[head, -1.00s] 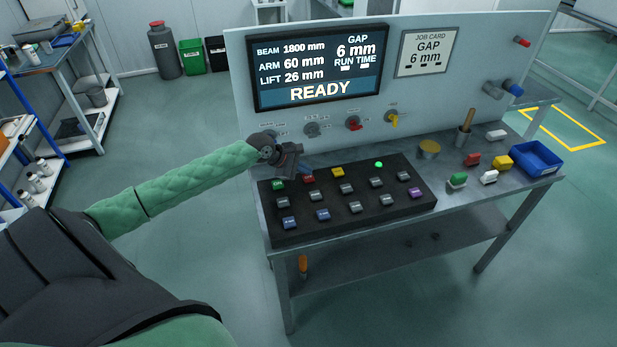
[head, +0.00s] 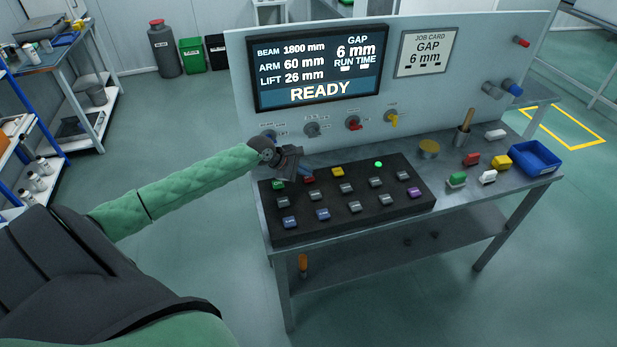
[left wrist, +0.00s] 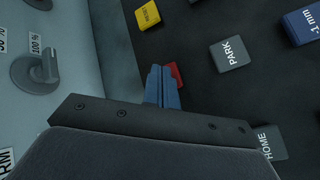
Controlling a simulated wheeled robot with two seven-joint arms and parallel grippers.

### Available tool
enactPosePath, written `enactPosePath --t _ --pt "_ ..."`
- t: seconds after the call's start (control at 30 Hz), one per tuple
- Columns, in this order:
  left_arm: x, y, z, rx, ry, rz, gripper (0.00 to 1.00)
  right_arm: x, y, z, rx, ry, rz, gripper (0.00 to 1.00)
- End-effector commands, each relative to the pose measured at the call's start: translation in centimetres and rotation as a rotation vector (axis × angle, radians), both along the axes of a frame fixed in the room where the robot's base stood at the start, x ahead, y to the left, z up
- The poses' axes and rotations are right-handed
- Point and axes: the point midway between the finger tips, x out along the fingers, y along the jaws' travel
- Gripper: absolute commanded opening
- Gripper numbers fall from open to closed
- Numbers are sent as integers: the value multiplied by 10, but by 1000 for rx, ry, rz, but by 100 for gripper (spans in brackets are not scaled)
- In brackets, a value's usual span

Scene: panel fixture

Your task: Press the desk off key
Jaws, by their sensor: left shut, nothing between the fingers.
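The black key panel (head: 390,212) lies on the desk with several coloured keys. No key reads as desk off. A red key (head: 309,179) sits in the back row between a green key (head: 278,184) and a yellow key (head: 337,172). My left gripper (head: 305,172) is just above the back left of the panel, by the red key, and is shut and empty. In the left wrist view its blue fingers (left wrist: 163,85) cover most of the red key (left wrist: 176,75), hiding any label. I cannot tell whether they touch it. My right gripper is out of view.
The left wrist view shows a yellow RESET key (left wrist: 148,14), a grey PARK key (left wrist: 230,54) and a HOME key (left wrist: 272,143). The upright board with knobs (head: 430,105) stands close behind the panel. The screen (head: 318,65) reads READY. A blue tray (head: 536,158) is at right.

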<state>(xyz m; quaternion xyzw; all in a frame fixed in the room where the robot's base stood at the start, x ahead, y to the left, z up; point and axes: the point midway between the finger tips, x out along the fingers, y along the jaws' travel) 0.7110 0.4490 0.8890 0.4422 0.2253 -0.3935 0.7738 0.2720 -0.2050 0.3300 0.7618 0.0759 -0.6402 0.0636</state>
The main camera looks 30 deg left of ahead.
Motion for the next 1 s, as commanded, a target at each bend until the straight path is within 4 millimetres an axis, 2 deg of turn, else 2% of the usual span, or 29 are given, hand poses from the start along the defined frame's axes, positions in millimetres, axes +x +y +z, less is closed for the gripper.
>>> enactPosePath --t 0.6,1.0 --pt "0 0 -6 -1 0 1 0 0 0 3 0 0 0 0" --pt "0 0 -1 -1 1 0 0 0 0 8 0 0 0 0"
